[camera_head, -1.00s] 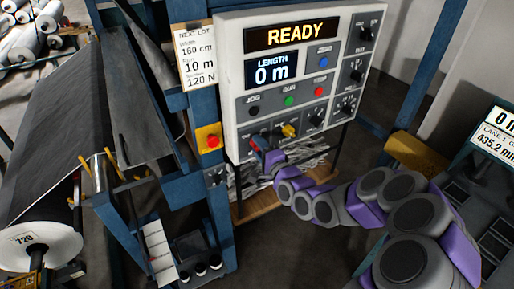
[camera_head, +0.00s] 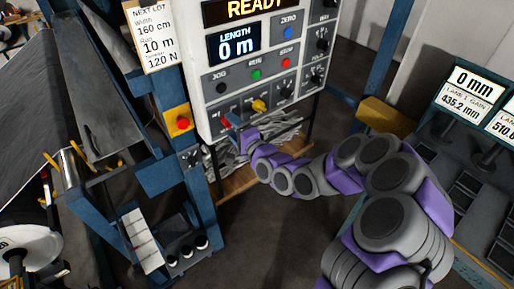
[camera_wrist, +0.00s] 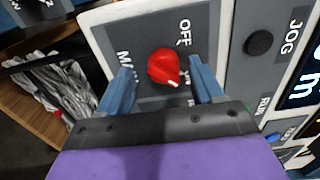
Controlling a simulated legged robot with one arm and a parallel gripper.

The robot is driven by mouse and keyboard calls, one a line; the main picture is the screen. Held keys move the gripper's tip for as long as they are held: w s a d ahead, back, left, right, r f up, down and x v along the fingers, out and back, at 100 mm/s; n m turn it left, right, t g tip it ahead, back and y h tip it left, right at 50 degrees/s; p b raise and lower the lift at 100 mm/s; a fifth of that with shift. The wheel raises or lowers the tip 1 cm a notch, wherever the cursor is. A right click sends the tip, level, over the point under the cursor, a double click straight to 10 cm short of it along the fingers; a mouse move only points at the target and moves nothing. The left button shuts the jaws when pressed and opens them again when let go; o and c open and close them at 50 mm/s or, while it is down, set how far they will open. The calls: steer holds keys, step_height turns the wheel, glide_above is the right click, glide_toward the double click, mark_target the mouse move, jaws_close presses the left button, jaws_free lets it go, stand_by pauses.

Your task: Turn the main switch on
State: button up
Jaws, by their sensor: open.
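The main switch is a red rotary knob (camera_wrist: 163,65) with a white pointer mark, on a grey plate of the control panel (camera_head: 207,105). In the wrist view the "OFF" label is above the knob and a partly hidden "MAIN" label is to its left. The white mark points down and slightly right, away from "OFF", near a label mostly hidden by a finger. My gripper (camera_wrist: 160,70) is open, with one blue finger on each side of the knob. I cannot tell whether they touch it. In the head view my gripper (camera_head: 232,128) is at the panel's lower left.
The panel display (camera_head: 232,47) reads "LENGTH 0 m", under a "READY" sign. A yellow knob (camera_head: 259,105) is right of the red one. A red emergency button (camera_head: 182,124) sits on a yellow box to the left. A blue frame post stands beside the panel.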

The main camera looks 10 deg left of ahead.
steer(key=p+v, duration=1.5)
steer(key=v, duration=0.1)
steer(key=shift+d+p, duration=0.2)
steer(key=shift+p, duration=0.2)
stand_by(0.7)
steer(key=shift+w, duration=0.15)
